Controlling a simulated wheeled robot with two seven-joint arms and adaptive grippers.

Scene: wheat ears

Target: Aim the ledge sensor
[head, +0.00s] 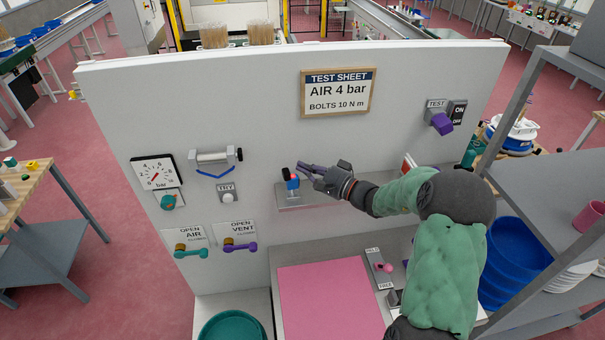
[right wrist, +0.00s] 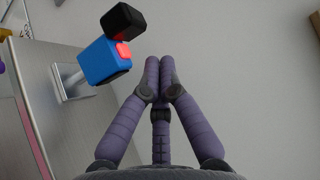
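The ledge sensor (head: 292,183) is a blue block with a black head and a red part between them. It stands on a short pale post on the grey ledge (head: 310,202) fixed to the white panel. In the right wrist view the sensor (right wrist: 103,62) is at the upper left, its black head tilted on top. My right gripper (head: 308,170) is just to the right of the sensor in the head view. Its purple fingers (right wrist: 160,62) are drawn together with nothing between them, and they look apart from the sensor. My left gripper does not show.
The white panel (head: 240,110) carries a gauge (head: 154,173), a test sheet (head: 338,92), a purple test knob (head: 441,123) and two valve handles low at left. Below the ledge lies a pink mat (head: 330,300). A grey shelf rack (head: 560,180) stands close at right.

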